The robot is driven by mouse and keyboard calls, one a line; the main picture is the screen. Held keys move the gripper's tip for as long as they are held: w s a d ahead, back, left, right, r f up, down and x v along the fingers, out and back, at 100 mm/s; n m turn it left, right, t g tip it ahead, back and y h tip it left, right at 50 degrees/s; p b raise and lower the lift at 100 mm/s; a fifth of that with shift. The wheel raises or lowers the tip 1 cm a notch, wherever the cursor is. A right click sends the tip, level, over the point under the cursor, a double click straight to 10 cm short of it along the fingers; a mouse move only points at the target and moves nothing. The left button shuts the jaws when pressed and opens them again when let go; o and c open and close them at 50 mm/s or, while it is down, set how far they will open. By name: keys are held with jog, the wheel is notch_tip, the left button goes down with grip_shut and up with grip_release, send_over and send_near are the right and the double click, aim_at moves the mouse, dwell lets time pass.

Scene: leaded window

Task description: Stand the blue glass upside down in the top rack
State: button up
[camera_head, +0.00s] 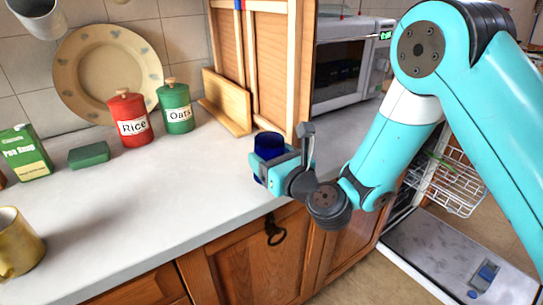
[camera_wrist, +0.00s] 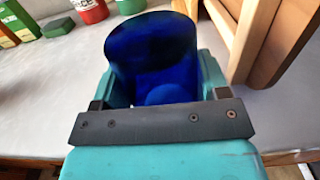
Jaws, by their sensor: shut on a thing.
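The blue glass (camera_head: 268,145) is at the front right of the countertop, held by my gripper (camera_head: 268,165). In the wrist view the glass (camera_wrist: 152,50) is upright between the two fingers, its open rim facing up and its inside visible. My gripper (camera_wrist: 155,95) is shut around its sides. I cannot tell whether its base touches the counter. The top rack (camera_head: 455,185) is a white wire rack in the open dishwasher at the right, partly hidden by my arm.
The open dishwasher door (camera_head: 440,255) lies low at the right. A microwave (camera_head: 345,62) stands behind my arm. A wooden board (camera_head: 226,100), green Oats tin (camera_head: 176,108), red Rice tin (camera_head: 130,118), green sponge (camera_head: 89,155) and yellow mug (camera_head: 18,245) are on the counter (camera_head: 150,210).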

jog(key=shift+f+b, duration=0.45)
jog(key=o, duration=1.2)
